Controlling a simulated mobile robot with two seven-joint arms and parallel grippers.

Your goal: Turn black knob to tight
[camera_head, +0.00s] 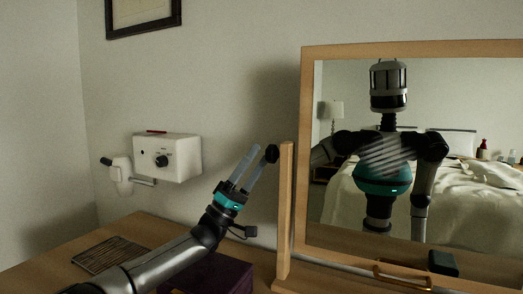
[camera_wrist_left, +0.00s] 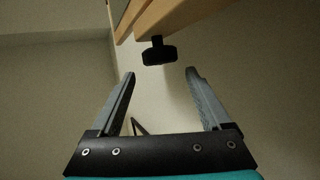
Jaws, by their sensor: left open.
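The black knob (camera_head: 271,153) sticks out from the left side of the mirror's wooden post (camera_head: 285,215). In the left wrist view the knob (camera_wrist_left: 159,56) is just beyond the fingertips, roughly centred between them, joined to the wood by a short stem. My left gripper (camera_head: 261,153) is open and empty, its fingers pointing up and right at the knob. In the left wrist view both fingers of the left gripper (camera_wrist_left: 160,73) are spread, with a gap between them and the knob. My right gripper does not show.
The framed mirror (camera_head: 311,50) stands on the wooden dresser (camera_head: 140,228) and reflects me and a bed. A white wall box (camera_head: 180,150) with a dial hangs at left. A woven mat (camera_head: 107,254) and dark purple box (camera_head: 228,275) lie near my left arm.

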